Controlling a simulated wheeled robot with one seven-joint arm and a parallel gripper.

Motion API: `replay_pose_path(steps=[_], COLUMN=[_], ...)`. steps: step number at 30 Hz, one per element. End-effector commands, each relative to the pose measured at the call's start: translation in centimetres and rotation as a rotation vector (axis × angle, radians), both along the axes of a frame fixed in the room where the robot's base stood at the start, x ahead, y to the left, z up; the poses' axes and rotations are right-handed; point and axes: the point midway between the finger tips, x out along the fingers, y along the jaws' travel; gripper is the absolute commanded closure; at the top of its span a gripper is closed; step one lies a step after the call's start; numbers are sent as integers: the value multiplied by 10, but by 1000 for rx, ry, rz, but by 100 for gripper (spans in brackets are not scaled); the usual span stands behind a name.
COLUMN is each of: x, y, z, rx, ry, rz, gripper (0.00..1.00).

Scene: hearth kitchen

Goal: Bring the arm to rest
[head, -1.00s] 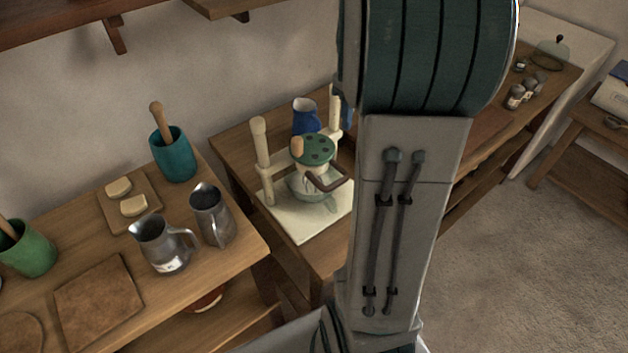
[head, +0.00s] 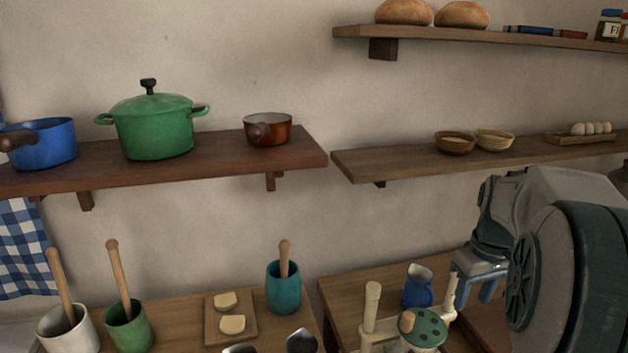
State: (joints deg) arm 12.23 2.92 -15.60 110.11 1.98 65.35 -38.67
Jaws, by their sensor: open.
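My arm rises at the right of the head view, with a large dark green and grey joint near the camera. My gripper (head: 479,287) shows beyond it, pointing down over the right-hand table; its bluish fingers are apart, and I see nothing held between them. The arm's own links hide part of it. Just left of it stand a cream post of a stand and a blue jug (head: 418,287). A green spotted lid with a wooden knob (head: 424,330) is below and to the left.
The left shelf (head: 300,152) holds a blue pan (head: 45,146), a green pot (head: 155,130) and a small copper pan (head: 268,130). Bowls and eggs line the right shelf (head: 385,164). A teal crock (head: 283,290) and a board with two pale pieces (head: 211,323) stand on the left counter.

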Motion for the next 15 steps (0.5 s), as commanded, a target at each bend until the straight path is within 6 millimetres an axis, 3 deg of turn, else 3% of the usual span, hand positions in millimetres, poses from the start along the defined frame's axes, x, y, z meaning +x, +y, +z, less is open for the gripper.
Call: replay_pose_path(steps=[6, 15], x=[-28, -83], y=[66, 141], z=[8, 1], rx=[11, 21], ry=[-81, -184], rz=[-40, -107], gripper=[56, 56])
